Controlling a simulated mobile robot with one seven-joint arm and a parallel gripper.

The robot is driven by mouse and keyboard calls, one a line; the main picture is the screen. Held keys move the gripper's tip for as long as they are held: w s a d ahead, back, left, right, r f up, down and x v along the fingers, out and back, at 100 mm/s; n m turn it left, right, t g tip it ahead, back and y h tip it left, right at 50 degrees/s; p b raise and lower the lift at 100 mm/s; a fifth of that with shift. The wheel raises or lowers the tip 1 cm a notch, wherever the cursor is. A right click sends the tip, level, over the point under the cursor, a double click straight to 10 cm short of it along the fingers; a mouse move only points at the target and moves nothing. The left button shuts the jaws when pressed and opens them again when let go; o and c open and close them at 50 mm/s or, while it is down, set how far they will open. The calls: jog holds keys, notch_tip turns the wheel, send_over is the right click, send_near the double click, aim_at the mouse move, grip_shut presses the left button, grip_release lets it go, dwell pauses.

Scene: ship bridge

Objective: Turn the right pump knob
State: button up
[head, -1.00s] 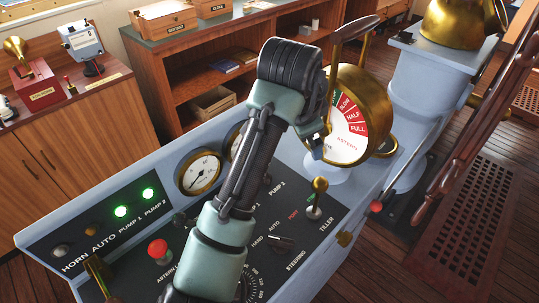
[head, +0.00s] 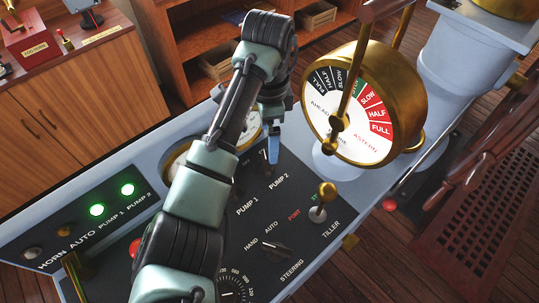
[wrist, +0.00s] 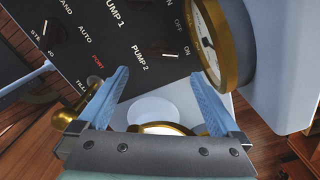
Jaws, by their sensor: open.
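The right pump knob (wrist: 160,50) is a dark knob with a white mark, above the PUMP 2 label on the black panel in the wrist view. ON and OFF are printed beside it. In the head view it sits just below the fingers, partly hidden. My gripper (wrist: 152,76) is open, with two blue fingers apart and nothing between them. The knob lies beyond the fingertips, roughly in line with the gap. In the head view my gripper (head: 272,150) hangs above the panel close to the knob; contact cannot be told.
The brass telegraph (head: 365,105) stands right of the gripper, and its rim is close in the wrist view. A brass tiller lever (head: 323,200) and a steering selector (head: 275,248) are nearer. My arm covers part of the gauges and panel. Two green lamps (head: 97,210) glow at left.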

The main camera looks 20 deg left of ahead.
aim_at(266, 164)
notch_tip(266, 164, down, 8)
jog(key=shift+f+p, duration=0.1)
jog(key=shift+p, duration=0.3)
jog(key=c, duration=1.2)
jog(key=shift+c, duration=0.2)
